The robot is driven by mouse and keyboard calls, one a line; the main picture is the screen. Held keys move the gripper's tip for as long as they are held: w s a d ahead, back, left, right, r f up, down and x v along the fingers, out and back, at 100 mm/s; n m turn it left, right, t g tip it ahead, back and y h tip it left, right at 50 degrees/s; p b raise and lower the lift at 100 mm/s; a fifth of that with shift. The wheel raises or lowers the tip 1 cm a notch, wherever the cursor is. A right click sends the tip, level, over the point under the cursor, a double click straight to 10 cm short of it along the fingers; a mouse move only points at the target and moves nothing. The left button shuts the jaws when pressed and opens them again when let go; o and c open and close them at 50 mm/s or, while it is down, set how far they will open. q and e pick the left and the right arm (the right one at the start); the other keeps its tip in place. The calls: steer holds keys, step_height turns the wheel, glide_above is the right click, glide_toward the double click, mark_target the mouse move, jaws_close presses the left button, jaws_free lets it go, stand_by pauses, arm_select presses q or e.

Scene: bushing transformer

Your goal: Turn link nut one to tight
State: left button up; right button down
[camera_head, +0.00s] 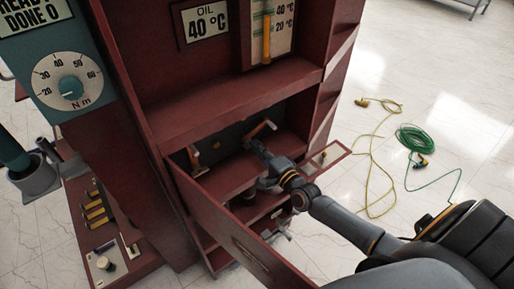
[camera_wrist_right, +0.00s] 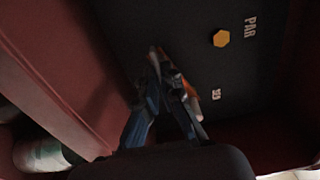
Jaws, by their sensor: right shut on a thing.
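My right gripper (camera_head: 251,147) reaches into the lower bay of the dark red cabinet (camera_head: 230,105). In the right wrist view its fingertips (camera_wrist_right: 159,57) close together at the end of a copper link (camera_wrist_right: 183,86) on a dark panel (camera_wrist_right: 130,30). They are shut on a small part there, likely link nut one, which the fingers hide. A yellow hex head (camera_wrist_right: 221,38) sits apart from the fingers beside the letters PAR. In the head view a copper bar (camera_head: 264,127) shows by the fingertips and another copper piece (camera_head: 193,155) farther left. My left gripper is not in view.
A hinged red door (camera_head: 240,232) stands open in front of the bay, close to my right arm. A teal box with an Nm dial (camera_head: 70,85) is at left, above a red tray (camera_head: 90,215). Yellow (camera_head: 378,150) and green cables (camera_head: 423,138) lie on the floor at right.

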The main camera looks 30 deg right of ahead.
steer(key=c, duration=1.5)
jaws_free()
steer(key=s, duration=0.4)
steer(key=s+d, duration=0.1)
steer(key=s, duration=0.7)
steer(key=shift+d, duration=0.35)
steer(key=shift+f, duration=0.1)
steer(key=s+d+f+n+g+h+p, duration=0.1)
steer(key=s+f+n+g, duration=0.35)
steer(key=f, duration=0.85)
steer(key=s+f+n+g+h+p, duration=0.15)
steer(key=s+f+n+g, duration=0.35)
steer(key=f, duration=0.8)
steer(key=s+a+f+n+g, duration=0.2)
steer(key=s+f, duration=0.3)
steer(key=s, duration=0.4)
steer(key=s+a+f+n+g+p, duration=0.1)
steer(key=s+a+f+n+g, duration=0.2)
steer(key=s, duration=0.6)
steer(key=s+a+f+n+g+p, duration=0.1)
steer(key=s+a+f+n+g, duration=0.1)
steer(key=s+f, duration=0.5)
steer(key=shift+s+a+f+n, duration=0.15)
steer(key=shift+s+a+n, duration=0.15)
steer(key=shift+s+n, duration=0.4)
steer(key=shift+s+a+f+n, duration=0.15)
steer(key=shift+s+a+n, duration=0.1)
steer(key=shift+s+n, duration=0.4)
